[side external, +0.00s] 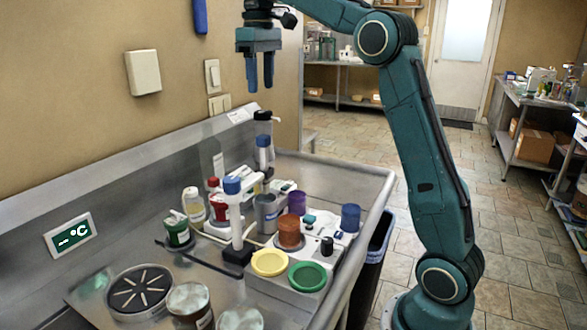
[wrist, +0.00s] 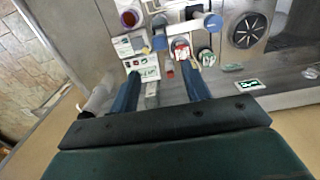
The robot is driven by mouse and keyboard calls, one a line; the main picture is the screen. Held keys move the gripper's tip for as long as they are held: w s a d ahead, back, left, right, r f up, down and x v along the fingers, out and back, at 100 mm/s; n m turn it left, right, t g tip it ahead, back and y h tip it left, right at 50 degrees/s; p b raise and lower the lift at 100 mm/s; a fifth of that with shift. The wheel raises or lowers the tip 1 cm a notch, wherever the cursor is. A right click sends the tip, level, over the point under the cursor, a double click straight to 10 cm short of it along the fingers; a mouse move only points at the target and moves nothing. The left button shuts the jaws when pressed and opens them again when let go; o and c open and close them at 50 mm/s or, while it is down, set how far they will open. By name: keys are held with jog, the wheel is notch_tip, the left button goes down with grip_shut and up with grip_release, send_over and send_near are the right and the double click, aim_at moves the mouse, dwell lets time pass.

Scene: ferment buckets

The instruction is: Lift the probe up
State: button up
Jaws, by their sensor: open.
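What looks like the probe (side external: 235,215), a white stick with a blue top, stands upright in a small black block on the steel counter in the side external view. In the wrist view a blue round top (wrist: 214,22), probably the same probe, shows near the upper middle. A second blue-topped upright item (side external: 263,150) stands farther back, so I cannot be fully sure which is the probe. My gripper (side external: 259,84) is high above the back of the counter, fingers pointing down, open and empty. Its two blue fingers also show in the wrist view (wrist: 162,78), apart from everything.
A yellow lid (side external: 270,263), a green lid (side external: 307,276) and an orange-brown jar (side external: 289,232) crowd the probe's right. A black spoked disc (side external: 140,289) lies front left. A black rod (side external: 196,262) lies across the counter.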

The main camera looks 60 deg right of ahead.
jog(key=shift+r, duration=0.9)
